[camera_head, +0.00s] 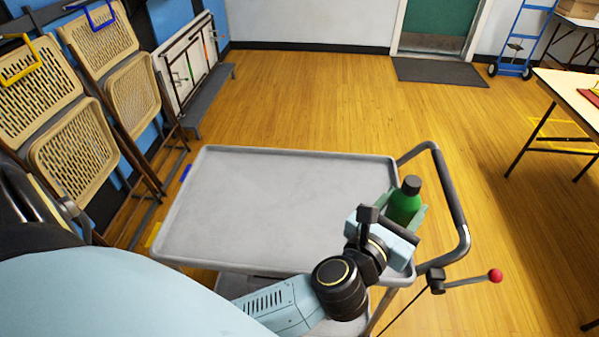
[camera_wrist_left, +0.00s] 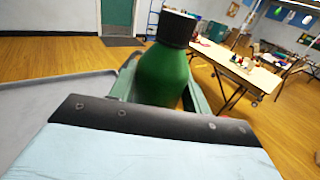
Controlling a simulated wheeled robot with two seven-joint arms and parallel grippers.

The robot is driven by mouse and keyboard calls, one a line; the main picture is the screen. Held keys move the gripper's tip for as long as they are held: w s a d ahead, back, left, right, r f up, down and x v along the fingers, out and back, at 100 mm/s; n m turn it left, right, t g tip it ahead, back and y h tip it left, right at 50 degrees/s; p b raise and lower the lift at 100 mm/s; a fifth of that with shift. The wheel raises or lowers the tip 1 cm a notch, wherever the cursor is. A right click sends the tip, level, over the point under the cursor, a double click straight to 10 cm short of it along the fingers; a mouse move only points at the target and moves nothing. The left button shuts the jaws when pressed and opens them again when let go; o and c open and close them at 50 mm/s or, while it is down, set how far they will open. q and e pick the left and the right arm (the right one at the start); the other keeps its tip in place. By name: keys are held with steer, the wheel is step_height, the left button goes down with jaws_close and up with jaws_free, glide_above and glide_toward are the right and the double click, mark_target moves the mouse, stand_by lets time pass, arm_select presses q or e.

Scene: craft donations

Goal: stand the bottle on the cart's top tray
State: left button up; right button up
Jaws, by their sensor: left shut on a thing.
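The green bottle (camera_head: 404,204) with a black cap is upright at the right end of the cart's grey top tray (camera_head: 270,195). My left gripper (camera_head: 407,212) is shut on the bottle, with a finger on each side of it. In the left wrist view the bottle (camera_wrist_left: 163,75) stands between the two green fingers. The bottle's base is hidden by my gripper, so I cannot tell whether it touches the tray. My right gripper is not in view.
The rest of the tray is bare. The cart's push handle (camera_head: 452,205) curves up at the right, with a red-knobbed lever (camera_head: 494,275) below it. Folded chairs (camera_head: 75,150) hang at the left wall. A table (camera_head: 575,97) stands at the right.

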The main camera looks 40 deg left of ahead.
arm_select(q)
steer(key=w+a+f+m+g+h+b, duration=0.1)
steer(key=a+f+m+h+b, duration=0.25)
steer(key=a, duration=0.75)
steer(key=a+f+m+g+h+p, duration=0.15)
steer(key=a+f+h, duration=0.4)
steer(key=a, duration=0.55)
steer(key=shift+m+y, duration=0.3)
steer(key=f+b, duration=0.1)
steer(key=f, duration=0.1)
steer(key=f+b, duration=0.1)
steer(key=f, duration=0.1)
steer(key=f+b, duration=0.1)
steer(key=f, duration=0.1)
steer(key=shift+a+f, duration=0.3)
step_height(320, 180, down, 4)
steer(key=shift+r+b, duration=0.25)
steer(key=shift+b, duration=0.45)
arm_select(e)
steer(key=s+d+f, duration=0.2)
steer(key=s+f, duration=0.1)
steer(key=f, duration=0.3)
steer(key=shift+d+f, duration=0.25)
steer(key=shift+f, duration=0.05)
arm_select(q)
steer(key=shift+s, duration=0.1)
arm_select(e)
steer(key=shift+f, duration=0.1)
